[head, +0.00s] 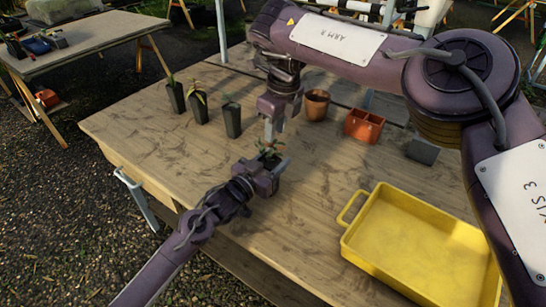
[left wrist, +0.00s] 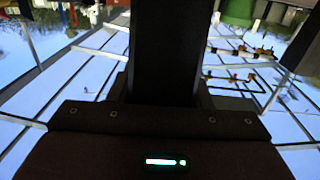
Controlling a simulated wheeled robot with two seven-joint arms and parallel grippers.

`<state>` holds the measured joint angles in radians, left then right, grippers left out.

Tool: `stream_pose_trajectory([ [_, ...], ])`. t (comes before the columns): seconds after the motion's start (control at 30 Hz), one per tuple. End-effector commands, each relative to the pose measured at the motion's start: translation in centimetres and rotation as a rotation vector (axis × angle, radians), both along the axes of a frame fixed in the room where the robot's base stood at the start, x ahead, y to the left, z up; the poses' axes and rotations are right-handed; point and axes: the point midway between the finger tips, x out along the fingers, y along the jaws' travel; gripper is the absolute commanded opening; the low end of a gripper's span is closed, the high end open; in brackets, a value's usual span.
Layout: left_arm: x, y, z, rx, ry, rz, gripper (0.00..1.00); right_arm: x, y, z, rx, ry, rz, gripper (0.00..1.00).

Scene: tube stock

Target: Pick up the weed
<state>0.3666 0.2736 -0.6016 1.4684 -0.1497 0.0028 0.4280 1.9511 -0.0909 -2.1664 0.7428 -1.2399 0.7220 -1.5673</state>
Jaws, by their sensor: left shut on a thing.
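My left gripper (head: 273,168) is shut on a dark plant tube over the near part of the bench. The tube (left wrist: 165,50) fills the middle of the left wrist view as a black column. Small green leaves (head: 270,150) stick up at its top in the head view. I cannot tell which of them is the weed. My right gripper (head: 269,130) points down just above these leaves. Its grey fingertips are too small to show whether they are apart or hold anything.
Three dark tubes (head: 232,119) stand at the back left of the wooden bench (head: 150,140). A terracotta pot (head: 316,104), an orange divided box (head: 364,125) and a grey block (head: 422,150) are at the back right. A yellow tray (head: 415,245) lies front right.

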Motion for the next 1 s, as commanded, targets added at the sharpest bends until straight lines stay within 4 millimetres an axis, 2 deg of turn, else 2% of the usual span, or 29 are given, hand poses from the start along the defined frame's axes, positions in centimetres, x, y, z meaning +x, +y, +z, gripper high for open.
stream_pose_trajectory([
  [0.33,0.0,0.0,0.0,0.001,0.001,0.000,0.18,-0.1,0.6,-4.6,0.000,0.003,-0.001,0.29],
  [0.67,0.0,0.0,-0.1,0.001,0.001,0.000,0.18,0.0,0.7,-5.2,0.000,0.000,-0.001,0.29],
  [0.87,0.0,0.0,-0.1,0.001,0.001,0.000,0.18,0.0,0.7,-5.2,0.000,0.000,-0.001,0.03],
  [0.9,0.0,0.0,-0.1,0.001,0.001,0.000,0.18,0.0,0.7,-5.2,0.000,0.000,-0.001,0.00],
  [1.0,0.0,0.0,-0.1,0.001,0.001,0.000,0.18,0.0,0.7,-5.2,0.000,0.000,-0.001,0.00],
])
